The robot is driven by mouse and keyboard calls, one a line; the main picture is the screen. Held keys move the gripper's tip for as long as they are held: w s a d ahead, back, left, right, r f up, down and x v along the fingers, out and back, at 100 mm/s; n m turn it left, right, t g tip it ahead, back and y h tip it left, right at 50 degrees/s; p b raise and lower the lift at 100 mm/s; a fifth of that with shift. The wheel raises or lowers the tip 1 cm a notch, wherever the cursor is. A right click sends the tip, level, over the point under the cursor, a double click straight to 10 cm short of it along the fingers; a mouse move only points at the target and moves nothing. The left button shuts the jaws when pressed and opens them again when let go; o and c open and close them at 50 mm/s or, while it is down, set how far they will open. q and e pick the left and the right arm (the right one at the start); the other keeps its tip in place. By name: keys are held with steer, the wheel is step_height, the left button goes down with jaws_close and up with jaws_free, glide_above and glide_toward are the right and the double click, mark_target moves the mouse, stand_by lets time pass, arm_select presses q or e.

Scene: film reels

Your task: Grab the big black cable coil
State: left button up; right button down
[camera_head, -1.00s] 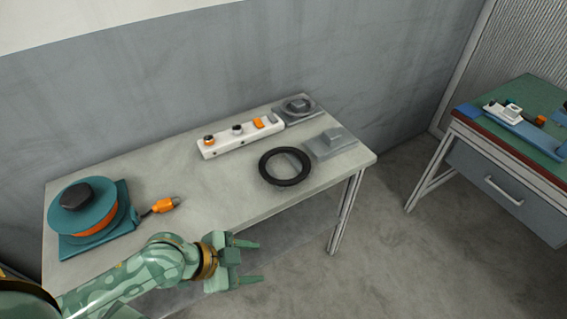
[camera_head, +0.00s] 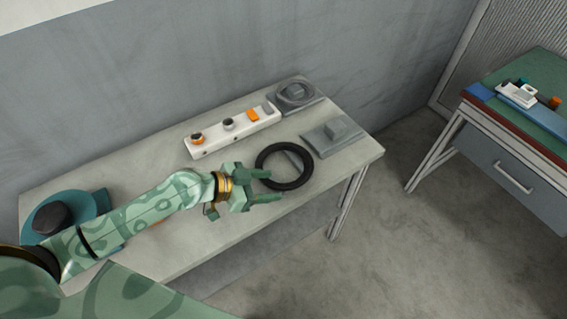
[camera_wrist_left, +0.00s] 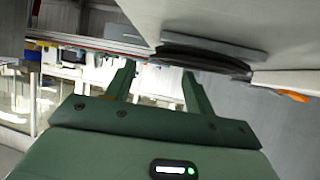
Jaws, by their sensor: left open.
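The big black cable coil (camera_head: 308,166) is a dark ring lying flat on the grey table, toward its right end. My left gripper (camera_head: 277,188) is open and empty at the coil's near left side, its two green fingers pointing right. The fingers overlap the coil's near rim in the head view; I cannot tell whether they touch it. In the left wrist view the open fingers (camera_wrist_left: 160,72) show with nothing between them, and the coil (camera_wrist_left: 205,60) appears as a thin dark band edge-on beyond the right finger. My right gripper is not in view.
A white strip with knobs (camera_head: 232,131) lies behind the coil. Grey blocks on plates (camera_head: 336,133) stand at the table's right end. A teal reel (camera_head: 88,217) is partly hidden behind my left arm. A green-topped table (camera_head: 537,128) stands at far right.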

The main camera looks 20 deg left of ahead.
mark_target(289, 184)
arm_select(q)
steer(key=x, duration=0.6)
steer(key=shift+w+d+b, duration=0.25)
steer(key=shift+d+b, duration=0.1)
steer(key=shift+d, duration=0.1)
steer(key=shift+r, duration=0.1)
steer(key=c, duration=1.2)
